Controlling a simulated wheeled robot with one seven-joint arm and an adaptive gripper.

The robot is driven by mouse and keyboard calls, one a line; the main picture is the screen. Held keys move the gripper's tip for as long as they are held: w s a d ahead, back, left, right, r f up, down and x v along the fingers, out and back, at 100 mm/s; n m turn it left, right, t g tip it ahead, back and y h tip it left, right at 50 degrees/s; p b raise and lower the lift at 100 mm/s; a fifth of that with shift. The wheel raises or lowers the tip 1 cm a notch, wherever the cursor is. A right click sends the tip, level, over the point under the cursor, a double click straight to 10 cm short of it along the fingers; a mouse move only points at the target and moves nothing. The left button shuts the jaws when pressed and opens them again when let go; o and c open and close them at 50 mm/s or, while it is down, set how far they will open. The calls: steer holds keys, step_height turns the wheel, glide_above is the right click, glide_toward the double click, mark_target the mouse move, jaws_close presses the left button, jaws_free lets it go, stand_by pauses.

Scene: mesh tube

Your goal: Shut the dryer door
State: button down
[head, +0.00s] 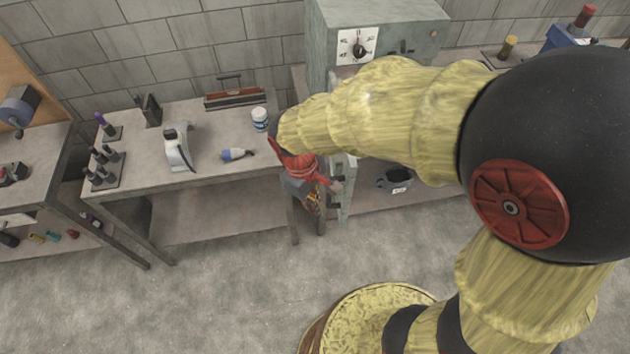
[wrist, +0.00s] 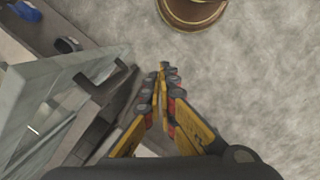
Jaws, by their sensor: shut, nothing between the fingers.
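The dryer (head: 420,18) is a grey metal cabinet with a dial on its front, at the top middle of the head view. Its door (head: 343,195) seems to stand open, swung out from the front and seen almost edge-on. My arm hides much of the dryer front and the door. My gripper (head: 318,200) is shut and empty, just left of the door. In the wrist view my gripper (wrist: 162,75) has its fingertips together, beside a grey panel (wrist: 40,90) that looks like the door. I cannot tell whether they touch.
A dark pot (head: 396,180) sits on a low shelf to the right. Open floor (head: 200,290) lies in front.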

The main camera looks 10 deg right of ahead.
steer(key=w+a+f+n+h+p, duration=0.15)
steer(key=w+a+n+p, duration=0.3)
steer(key=w+n, duration=0.5)
steer(key=d+f+n, duration=0.1)
steer(key=d+f, duration=0.5)
steer(key=f, duration=0.4)
steer(key=shift+s+d+f+t+p, duration=0.2)
steer(key=shift+f+t+p, duration=0.1)
steer(key=shift+p, duration=0.1)
steer(key=shift+n, duration=0.25)
